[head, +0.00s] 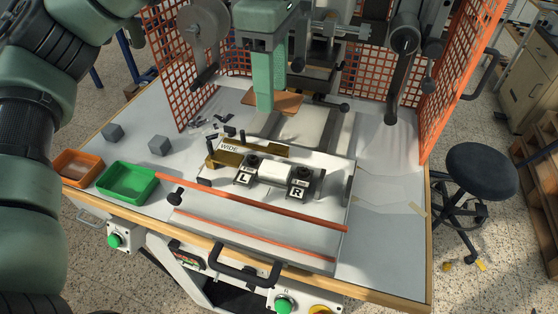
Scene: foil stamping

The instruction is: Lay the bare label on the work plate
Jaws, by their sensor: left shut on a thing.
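The pale work plate (218,180) lies in front of the press. Two dark clamps stand on it, one beside the mark L (244,179) and one beside the mark R (297,193). A small white piece (275,171) sits between the clamps; I cannot tell whether it is a label or part of the fixture. I cannot make out the bare label elsewhere. My left arm fills the left edge and leaves through the top. I cannot make out its gripper or anything held in it. My right gripper is not in view.
A green press (266,75) stands behind the plate between orange mesh guards (462,75). The table's right side is mostly clear.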

